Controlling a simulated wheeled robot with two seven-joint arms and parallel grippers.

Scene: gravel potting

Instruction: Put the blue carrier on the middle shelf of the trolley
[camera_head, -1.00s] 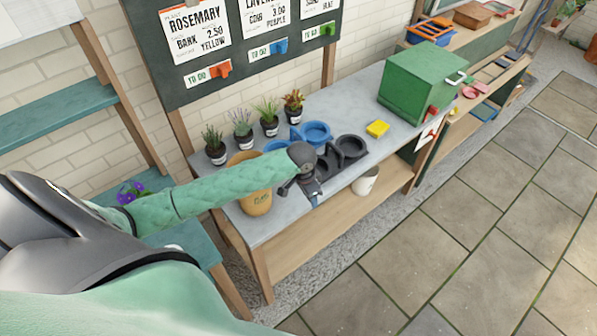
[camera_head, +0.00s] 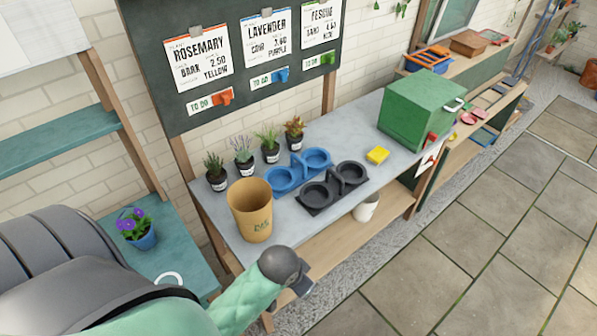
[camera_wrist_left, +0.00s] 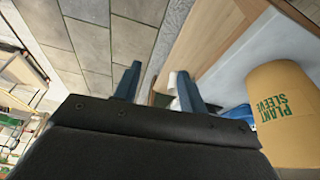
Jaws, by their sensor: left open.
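The blue carrier (camera_head: 297,177) stands on the grey bench top, with two round cups and a handle between them. A blue edge of it (camera_wrist_left: 240,113) shows in the left wrist view, partly hidden by the tan plant-sleeve bin (camera_head: 250,212). My left gripper (camera_head: 303,284) is in front of the bench's front edge, below the bin and apart from the carrier. In the left wrist view its fingers (camera_wrist_left: 160,82) are spread with nothing between them. My right gripper is out of view. A rack with teal shelves (camera_head: 60,137) stands at the left; I cannot tell whether it is the trolley.
A black carrier (camera_head: 318,196) sits in front of the blue one. Several potted plants (camera_head: 243,158) line the back. A white pot (camera_head: 366,208) is on the lower shelf. Paving at right is clear.

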